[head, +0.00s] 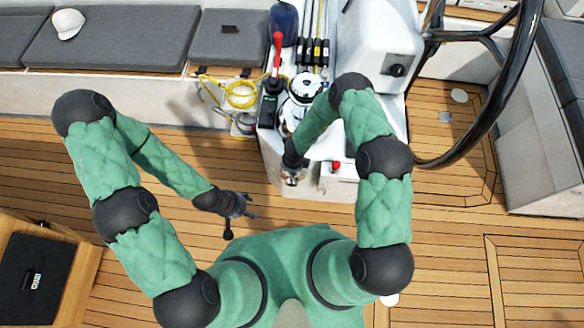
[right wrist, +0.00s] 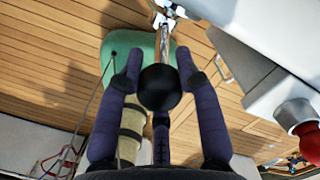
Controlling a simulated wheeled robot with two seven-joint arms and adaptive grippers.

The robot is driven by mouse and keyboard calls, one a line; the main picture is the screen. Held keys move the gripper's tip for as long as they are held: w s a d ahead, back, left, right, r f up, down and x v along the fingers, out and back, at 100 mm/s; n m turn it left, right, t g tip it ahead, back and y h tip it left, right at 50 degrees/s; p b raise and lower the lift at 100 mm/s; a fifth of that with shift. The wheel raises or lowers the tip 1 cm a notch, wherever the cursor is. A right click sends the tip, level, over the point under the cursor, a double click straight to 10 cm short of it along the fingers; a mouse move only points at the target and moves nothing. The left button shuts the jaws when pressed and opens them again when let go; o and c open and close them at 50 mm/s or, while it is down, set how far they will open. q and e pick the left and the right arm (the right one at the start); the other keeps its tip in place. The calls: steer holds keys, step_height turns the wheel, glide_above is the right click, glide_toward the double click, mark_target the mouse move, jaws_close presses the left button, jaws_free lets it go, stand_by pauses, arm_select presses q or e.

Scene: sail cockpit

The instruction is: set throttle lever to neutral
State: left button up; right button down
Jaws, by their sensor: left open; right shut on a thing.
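The throttle lever shows in the right wrist view as a black ball knob (right wrist: 160,88) on a metal shaft, with its silver mount at the top of the picture. My right gripper (right wrist: 158,75) is shut on the knob, with its purple fingers on both sides of it. In the head view my right gripper (head: 292,170) is at the front left of the white console; the knob is mostly hidden there. The lever's exact angle cannot be told. My left gripper (head: 246,206) is open and empty over the wooden deck, left of the console.
A white box with a red knob (head: 336,166) is right of my right gripper. A red-handled lever (head: 277,50), a winch (head: 304,88) and coiled yellow rope (head: 242,92) are farther back. A black steering wheel (head: 490,110) stands right. Deck around my left gripper is clear.

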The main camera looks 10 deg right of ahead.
steer(key=c, duration=0.8)
jaws_free()
steer(key=r, duration=0.8)
steer(key=s+r, duration=0.1)
steer(key=r, duration=0.3)
steer(key=shift+d, duration=0.3)
steer(key=s+f+n+y+b, duration=0.1)
steer(key=s+f+n+b, duration=0.3)
steer(key=n, duration=0.4)
steer(key=s+f+n+y+b, duration=0.1)
steer(key=s+f+n+b, duration=0.3)
steer(key=s+n, duration=0.3)
steer(key=s+f+n+y+b, duration=0.1)
steer(key=s+f+n+b, duration=0.3)
steer(key=n, duration=0.6)
steer(key=shift+s+d+n+g+y+b, duration=0.2)
steer(key=shift+s+n+g+y+b, duration=0.15)
steer(key=shift+s+b, duration=0.35)
